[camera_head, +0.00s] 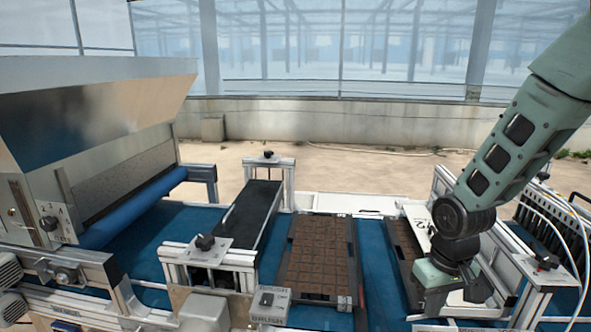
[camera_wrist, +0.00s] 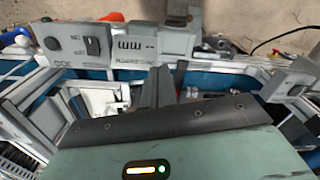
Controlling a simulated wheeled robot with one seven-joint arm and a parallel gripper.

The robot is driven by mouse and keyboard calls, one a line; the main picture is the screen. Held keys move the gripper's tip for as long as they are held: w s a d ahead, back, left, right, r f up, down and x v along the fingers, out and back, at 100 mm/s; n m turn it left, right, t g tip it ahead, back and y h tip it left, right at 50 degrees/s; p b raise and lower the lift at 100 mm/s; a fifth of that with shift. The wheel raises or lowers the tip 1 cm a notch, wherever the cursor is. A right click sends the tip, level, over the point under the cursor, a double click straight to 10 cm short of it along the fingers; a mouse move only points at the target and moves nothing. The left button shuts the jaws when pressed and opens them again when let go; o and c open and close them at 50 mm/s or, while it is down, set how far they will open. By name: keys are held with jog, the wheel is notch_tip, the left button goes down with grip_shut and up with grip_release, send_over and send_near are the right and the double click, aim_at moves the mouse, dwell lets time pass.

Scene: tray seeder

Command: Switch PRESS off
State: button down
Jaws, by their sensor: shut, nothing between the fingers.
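In the wrist view, a grey control box (camera_wrist: 78,47) at the upper left carries a dark knob or switch on its face. Its lettering is too small to read, so I cannot tell whether it is the PRESS switch. My gripper's dark fingers (camera_wrist: 160,78) are together and empty, pointing towards the machine. They appear below and to the right of the control box's face, apart from it. In the head view my gripper's housing (camera_head: 437,273) hangs low at the right of the line; its fingertips are hidden there.
A second grey box (camera_wrist: 150,50) with dark slots stands beside the first. A small switch box marked BRUSH (camera_head: 269,304) sits at the front. A soil-filled tray (camera_head: 318,297) lies on the blue belt (camera_head: 376,265). Metal rails and a hopper (camera_head: 95,100) crowd the line.

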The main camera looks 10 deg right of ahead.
jog(key=s+a+r+n+b, duration=0.2)
jog(key=s+a+n, duration=0.1)
jog(key=s+a, duration=0.6)
jog(key=s+a+r+n+b, duration=0.2)
jog(key=s+a+r+n, duration=0.1)
jog(key=s+a, duration=0.6)
jog(key=shift+a+n, duration=0.15)
jog(key=shift+n, duration=0.35)
